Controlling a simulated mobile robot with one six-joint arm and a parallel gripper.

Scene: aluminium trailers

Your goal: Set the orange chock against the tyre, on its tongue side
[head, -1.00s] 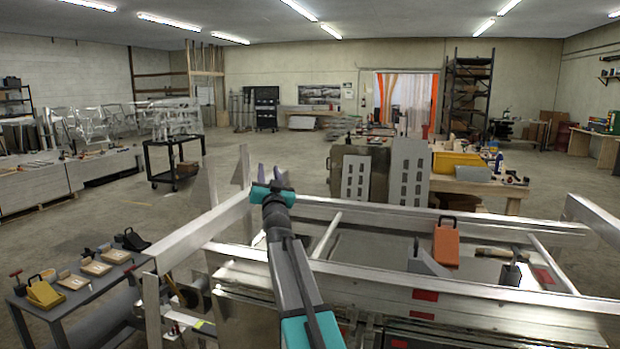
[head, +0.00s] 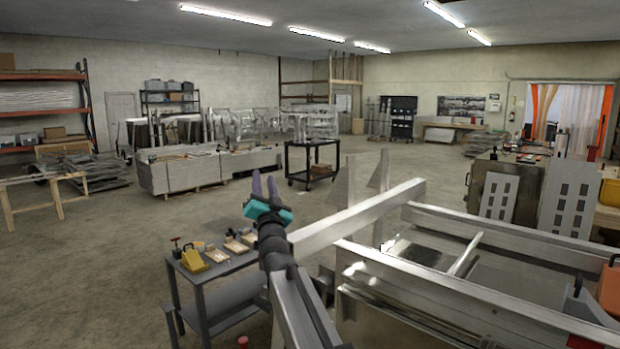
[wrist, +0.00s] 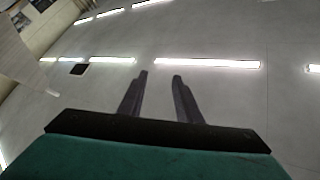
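The orange chock (head: 609,292) is at the right edge of the head view, on the trailer deck, cut off by the frame. Its dark handle shows at the top. My gripper (head: 264,184) is raised in mid-air left of the trailer frame (head: 390,205), far from the chock. Its fingers point up. In the wrist view my gripper (wrist: 159,76) has its two fingers apart, with nothing between them and the ceiling lights beyond. I cannot make out a tyre for certain in either view.
A low grey side table (head: 215,272) left of the trailer holds a yellow chock (head: 193,261) and several wooden blocks. A black cart (head: 311,163) stands behind on open floor. Grey panels (head: 568,195) stand beyond the trailer's right side. The floor at left is largely clear.

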